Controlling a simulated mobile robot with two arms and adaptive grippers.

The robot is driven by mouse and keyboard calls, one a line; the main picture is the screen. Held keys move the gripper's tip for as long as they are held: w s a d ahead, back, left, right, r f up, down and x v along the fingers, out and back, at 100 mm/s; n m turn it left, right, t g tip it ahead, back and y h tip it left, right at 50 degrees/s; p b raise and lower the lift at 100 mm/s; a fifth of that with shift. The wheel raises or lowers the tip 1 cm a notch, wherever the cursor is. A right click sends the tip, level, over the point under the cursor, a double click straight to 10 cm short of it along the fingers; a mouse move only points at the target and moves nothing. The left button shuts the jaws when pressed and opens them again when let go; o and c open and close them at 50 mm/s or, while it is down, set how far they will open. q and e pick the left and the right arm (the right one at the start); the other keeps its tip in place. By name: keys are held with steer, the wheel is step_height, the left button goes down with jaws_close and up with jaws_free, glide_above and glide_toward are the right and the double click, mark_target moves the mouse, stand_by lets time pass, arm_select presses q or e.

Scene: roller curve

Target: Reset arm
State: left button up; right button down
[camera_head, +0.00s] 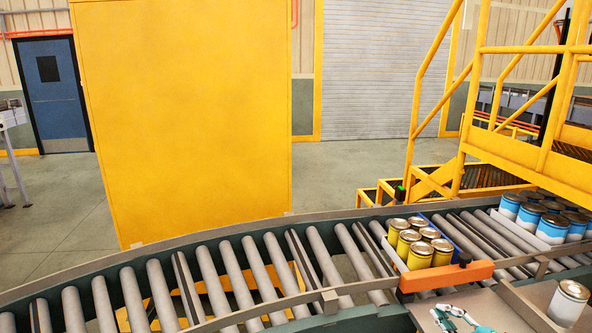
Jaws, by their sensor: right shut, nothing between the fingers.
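My right gripper (458,318) shows at the bottom edge, right of centre, as teal and light grey finger parts. It is shut and empty, over or near a grey flat surface (497,309) beside the conveyor. The rest of its arm is below the picture. My left gripper is not in view.
A curved roller conveyor (235,280) crosses the front. Yellow cans (420,255) stand in a tray near an orange bar (446,276). Blue and white cans (551,230) stand farther right. A white can (568,302) is at lower right. A yellow panel (185,120) stands behind.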

steer(key=s+a+f+m+g+h, duration=0.4)
steer(key=s+a+f+m+h, duration=0.2)
steer(key=s+a+f+m, duration=0.5)
steer(key=s+a+f+m+g, duration=0.15)
steer(key=s+g, duration=0.25)
steer(key=s, duration=0.8)
steer(key=s+a+f+m+g, duration=0.1)
steer(key=s+m+g, duration=0.25)
steer(key=s, duration=0.85)
step_height(320, 180, down, 31)
steer(key=s+n+g+b, duration=0.1)
steer(key=g+b, duration=0.1)
steer(key=b, duration=0.4)
arm_select(q)
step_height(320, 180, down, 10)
steer(key=b, duration=0.4)
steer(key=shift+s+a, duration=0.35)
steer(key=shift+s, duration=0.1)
arm_select(e)
steer(key=s+d+f+g+h, duration=0.1)
steer(key=s+d+f, duration=0.2)
steer(key=s+f, duration=1.4)
step_height(320, 180, down, 4)
steer(key=shift+r, duration=0.1)
